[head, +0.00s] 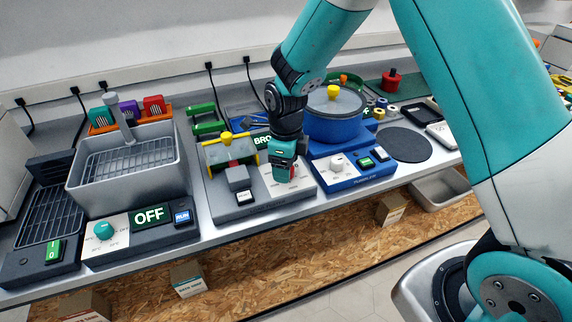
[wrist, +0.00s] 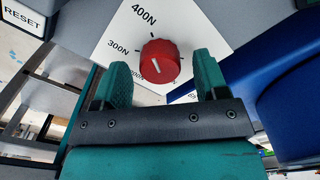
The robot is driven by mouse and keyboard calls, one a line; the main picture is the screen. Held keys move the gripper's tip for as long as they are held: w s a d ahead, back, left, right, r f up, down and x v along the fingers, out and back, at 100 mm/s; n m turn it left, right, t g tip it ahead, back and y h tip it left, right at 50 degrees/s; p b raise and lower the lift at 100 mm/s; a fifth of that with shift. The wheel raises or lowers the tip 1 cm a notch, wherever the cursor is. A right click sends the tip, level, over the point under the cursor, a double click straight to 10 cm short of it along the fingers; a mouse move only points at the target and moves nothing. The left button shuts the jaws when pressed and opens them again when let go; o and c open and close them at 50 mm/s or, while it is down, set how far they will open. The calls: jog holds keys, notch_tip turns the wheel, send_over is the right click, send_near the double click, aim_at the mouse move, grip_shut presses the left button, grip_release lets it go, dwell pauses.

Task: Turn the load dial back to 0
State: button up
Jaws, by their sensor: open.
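The load dial is a red round knob (wrist: 160,61) on a white scale plate (wrist: 185,22) in the wrist view. The plate reads 400N above the knob and 300N to its left; smaller marks below are partly hidden. A white line shows on the lower part of the knob; I cannot tell which mark it meets. My gripper (wrist: 162,66) is open, one finger on each side of the knob, with gaps visible. In the head view my gripper (head: 287,148) is over the plate and the red knob (head: 293,172) is mostly hidden behind it.
A blue tumbler base (head: 352,184) with its own white knob (head: 337,162) stands just right. The blue pot (head: 336,127) is behind it. A RESET button (wrist: 22,16) is at the left in the wrist view. A grey basin machine (head: 130,175) stands further left.

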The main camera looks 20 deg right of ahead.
jog(key=shift+f, duration=0.4)
jog(key=shift+c, duration=0.5)
jog(key=c, duration=0.8)
